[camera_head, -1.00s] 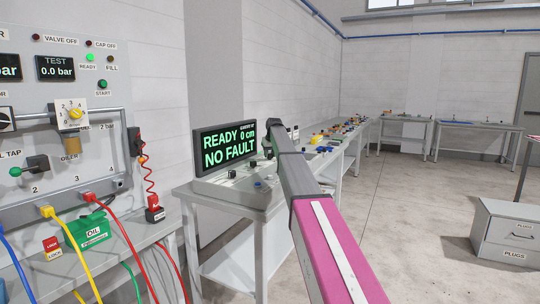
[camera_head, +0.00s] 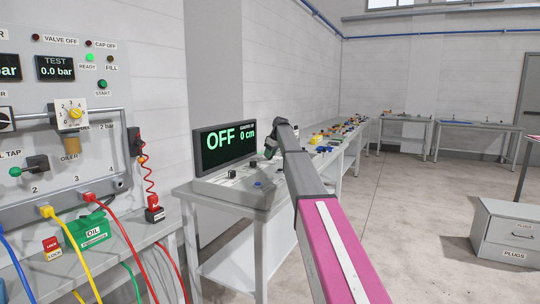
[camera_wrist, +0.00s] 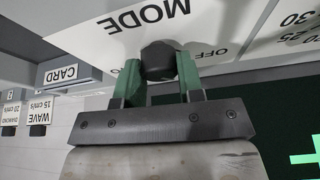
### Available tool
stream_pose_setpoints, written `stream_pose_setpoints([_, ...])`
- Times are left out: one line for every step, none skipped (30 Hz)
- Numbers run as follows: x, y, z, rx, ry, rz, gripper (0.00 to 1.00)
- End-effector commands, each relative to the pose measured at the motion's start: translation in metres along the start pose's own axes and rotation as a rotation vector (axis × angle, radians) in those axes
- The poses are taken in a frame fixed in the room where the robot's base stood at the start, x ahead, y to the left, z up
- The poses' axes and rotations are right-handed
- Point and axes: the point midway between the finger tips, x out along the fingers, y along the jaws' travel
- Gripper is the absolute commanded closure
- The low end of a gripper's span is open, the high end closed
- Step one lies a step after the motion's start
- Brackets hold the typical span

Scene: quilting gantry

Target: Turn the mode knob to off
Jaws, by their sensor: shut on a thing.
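The mode knob (camera_wrist: 157,56) is a dark, faceted knob on a white panel, below the upside-down word MODE in the wrist view. An OFF label (camera_wrist: 210,52) is printed just right of it. My gripper (camera_wrist: 158,72) has its two green fingers on either side of the knob, shut on it. The knob's pointer mark cannot be made out. In the head view, the black display (camera_head: 225,145) on the console reads OFF and 0 cm in green.
The grey console (camera_head: 240,189) carries other small knobs. A CARD label (camera_wrist: 62,74) and WAVE and DIAMOND tags show in the wrist view. At left stands a test panel (camera_head: 105,165) with hoses and a green oil box (camera_head: 87,230). The floor at right is clear up to a PLUGS cabinet (camera_head: 505,235).

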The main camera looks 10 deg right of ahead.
Motion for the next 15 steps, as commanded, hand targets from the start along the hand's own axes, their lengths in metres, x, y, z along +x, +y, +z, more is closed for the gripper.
stream_pose_setpoints([-0.0002, 0.0007, -0.0007, -0.02, 0.0, -0.008, 0.89])
stream_pose_setpoints([-0.0002, 0.0007, -0.0006, -0.032, 0.0, -0.013, 0.89])
stream_pose_setpoints([-0.0002, 0.0006, -0.0006, -0.046, 0.0, -0.019, 0.89])
stream_pose_setpoints([-0.0002, 0.0006, -0.0006, -0.057, -0.001, -0.024, 0.89])
stream_pose_setpoints([-0.0001, 0.0004, -0.0005, -0.065, -0.001, -0.027, 0.89])
stream_pose_setpoints([-0.0002, 0.0004, -0.0005, -0.075, 0.0, -0.032, 0.89])
stream_pose_setpoints([-0.0002, 0.0003, -0.0006, -0.082, 0.0, -0.034, 0.89])
stream_pose_setpoints([-0.0002, 0.0003, -0.0006, -0.087, 0.0, -0.036, 0.89])
stream_pose_setpoints([-0.0002, 0.0003, -0.0005, -0.093, 0.0, -0.039, 0.89])
stream_pose_setpoints([-0.0002, 0.0003, -0.0006, -0.096, 0.0, -0.04, 0.89])
stream_pose_setpoints([-0.0002, 0.0003, -0.0006, -0.099, 0.0, -0.041, 0.89])
stream_pose_setpoints([-0.0002, 0.0002, -0.0005, -0.102, 0.0, -0.043, 0.89])
stream_pose_setpoints([-0.0003, 0.0002, -0.0005, -0.104, 0.0, -0.043, 0.89])
stream_pose_setpoints([-0.0003, 0.0002, -0.0005, -0.105, 0.0, -0.044, 0.89])
stream_pose_setpoints([-0.0003, 0.0002, -0.0005, -0.106, 0.0, -0.044, 0.89])
